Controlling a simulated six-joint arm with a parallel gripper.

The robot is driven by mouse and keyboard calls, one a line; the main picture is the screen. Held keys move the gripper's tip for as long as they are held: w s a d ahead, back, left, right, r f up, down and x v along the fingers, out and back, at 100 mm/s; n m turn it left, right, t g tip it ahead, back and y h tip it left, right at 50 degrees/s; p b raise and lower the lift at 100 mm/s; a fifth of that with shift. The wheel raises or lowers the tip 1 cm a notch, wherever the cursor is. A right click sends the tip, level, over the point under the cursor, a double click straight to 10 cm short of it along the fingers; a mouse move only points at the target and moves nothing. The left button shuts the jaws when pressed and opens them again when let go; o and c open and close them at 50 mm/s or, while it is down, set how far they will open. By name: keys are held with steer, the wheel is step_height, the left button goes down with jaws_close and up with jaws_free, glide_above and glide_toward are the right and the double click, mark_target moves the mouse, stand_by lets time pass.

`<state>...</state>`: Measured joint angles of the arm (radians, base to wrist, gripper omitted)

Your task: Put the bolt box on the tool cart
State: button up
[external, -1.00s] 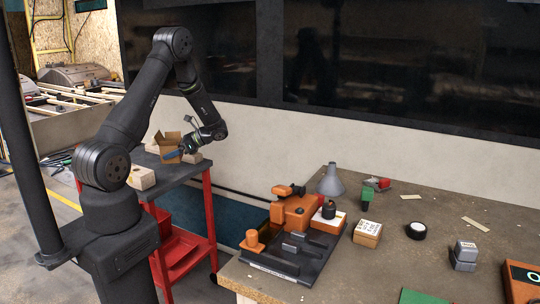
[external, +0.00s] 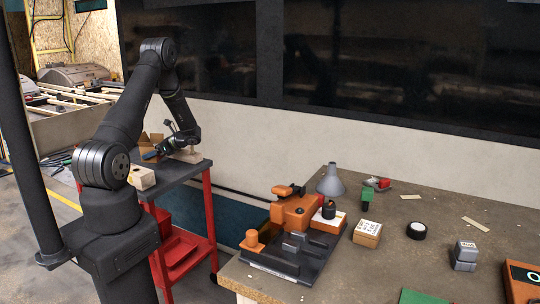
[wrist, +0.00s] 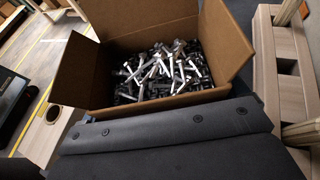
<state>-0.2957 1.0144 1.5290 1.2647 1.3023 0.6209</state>
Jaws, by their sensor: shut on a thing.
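The bolt box (wrist: 165,32) is an open cardboard carton with its flaps spread. It is full of silver and dark bolts in the wrist view. In the external view the box (external: 152,138) shows partly behind my gripper (external: 151,154), over the far left part of the tool cart. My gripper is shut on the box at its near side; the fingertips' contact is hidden. The tool cart (external: 183,174) has a dark top and red legs. I cannot tell whether the box's base touches the top.
A wooden block with a hole (external: 142,177) stands at the cart's near left, and pale wooden pieces (external: 187,156) lie to the right of the box. The workbench (external: 400,270) at right holds an orange machine (external: 293,212), a labelled box (external: 367,233) and tape (external: 416,230).

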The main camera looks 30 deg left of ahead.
steer(key=shift+a+f, duration=0.1)
steer(key=shift+f, duration=1.95)
steer(key=o, duration=1.1)
steer(key=shift+f, duration=0.1)
steer(key=shift+c, duration=0.2)
steer(key=shift+w+r, duration=0.1)
steer(key=shift+r, duration=0.1)
steer(key=v, duration=1.2)
steer(key=shift+f, duration=0.1)
